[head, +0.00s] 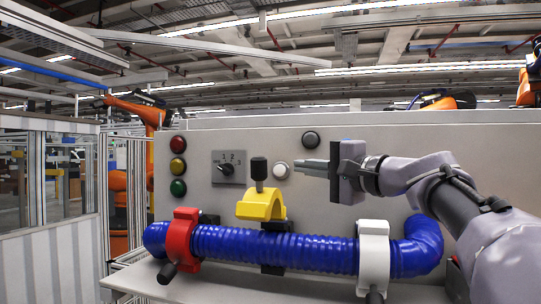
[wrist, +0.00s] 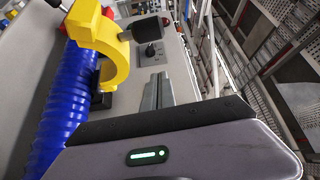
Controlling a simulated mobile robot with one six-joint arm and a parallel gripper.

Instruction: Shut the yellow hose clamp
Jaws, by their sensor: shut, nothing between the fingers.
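The yellow hose clamp (head: 262,205) stands open above the middle of the blue hose (head: 310,251), its curved arm raised and its black handle (head: 259,168) pointing up.
A red clamp (head: 180,236) and a white clamp (head: 373,250) are closed around the hose on either side. A ledge (head: 135,281) runs below the hose.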

